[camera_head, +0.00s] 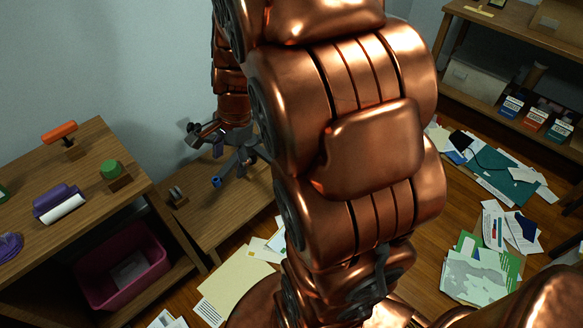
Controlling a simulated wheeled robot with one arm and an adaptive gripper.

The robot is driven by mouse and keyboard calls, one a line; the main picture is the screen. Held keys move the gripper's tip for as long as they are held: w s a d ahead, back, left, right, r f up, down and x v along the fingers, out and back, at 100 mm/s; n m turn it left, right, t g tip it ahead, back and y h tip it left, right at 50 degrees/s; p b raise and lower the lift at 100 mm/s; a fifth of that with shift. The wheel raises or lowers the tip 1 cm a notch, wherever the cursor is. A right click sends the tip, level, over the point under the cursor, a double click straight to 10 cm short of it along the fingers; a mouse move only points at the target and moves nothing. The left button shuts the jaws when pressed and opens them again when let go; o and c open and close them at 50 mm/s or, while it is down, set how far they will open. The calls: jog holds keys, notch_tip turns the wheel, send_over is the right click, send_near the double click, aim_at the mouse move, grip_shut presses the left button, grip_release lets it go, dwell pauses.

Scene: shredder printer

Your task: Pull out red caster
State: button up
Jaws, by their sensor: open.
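An orange-red rod-shaped piece (59,132), the only clearly red-toned candidate for the red caster, lies tilted across a small brown block on the wooden table at left. I cannot tell for sure that it is the caster. My gripper (230,166) is dark grey with spread fingers, open, and hangs at the end of my copper arm over the low wooden bench. It is to the right of the orange-red piece and well apart from it. No object shows between its fingers. My arm hides the middle of the view.
The left table (95,210) also bears a green cylinder (111,168) and a purple roller (55,201). A magenta bin (125,268) stands below. A low bench (240,198) adjoins it, with a small metal piece (177,195). Papers (235,279) litter the floor. Shelves stand at right.

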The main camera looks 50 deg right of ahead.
jog(key=w+d+f+m+t+b, duration=0.1)
jog(key=w+d+f+m+b, duration=0.1)
jog(key=d+f+m+b, duration=0.3)
jog(key=w+d+f+m+t+h+b, duration=0.1)
jog(key=w+d+f+m+b, duration=0.2)
jog(key=d+f, duration=1)
jog(key=w+d+f+m+t+h+b, duration=0.1)
jog(key=w+d+f+m+b, duration=0.1)
jog(key=d+f+m+b, duration=0.5)
jog(key=shift+w+d+f+m, duration=0.2)
jog(key=shift+d+f+m, duration=0.45)
jog(key=shift+d+m, duration=0.3)
jog(key=shift+w+d+f+m, duration=0.2)
jog(key=shift+d+f+m, duration=0.55)
jog(key=shift+m, duration=0.3)
jog(key=shift+b+x, duration=1.4)
jog(key=shift+x, duration=2.35)
jog(key=shift+w+r, duration=0.1)
grip_shut()
jog(key=shift+r+p, duration=0.7)
jog(key=shift+p, duration=0.6)
